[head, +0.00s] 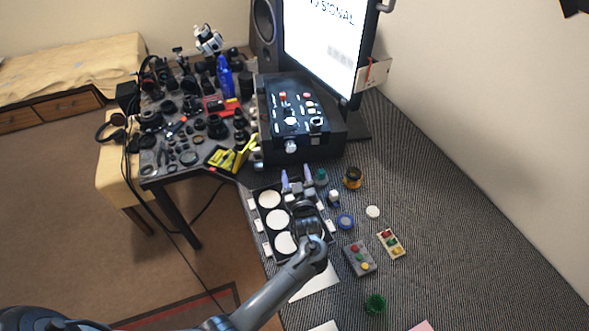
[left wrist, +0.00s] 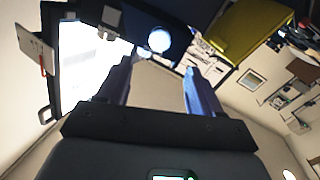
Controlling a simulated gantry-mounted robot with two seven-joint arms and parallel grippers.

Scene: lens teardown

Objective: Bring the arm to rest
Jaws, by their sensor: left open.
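My left gripper (head: 297,178) is open and empty. It hangs over the right side of a black tray (head: 257,222) with white round wells, with its fingers pointing toward the black control box (head: 278,148). My left arm reaches in from the bottom of the head view. In the left wrist view the two fingers (left wrist: 158,88) stand apart with nothing between them. The wrist camera looks past them at the bright monitor and a yellow object (left wrist: 240,30). The gripper hides part of the tray. My right gripper is not in view.
A monitor (head: 325,45) stands behind the control box. A grey button box (head: 359,258), a cream button panel (head: 391,243), a blue ring (head: 346,221), an amber jar (head: 353,178) and a green item (head: 375,303) lie right of the tray. The far-right tabletop is clear.

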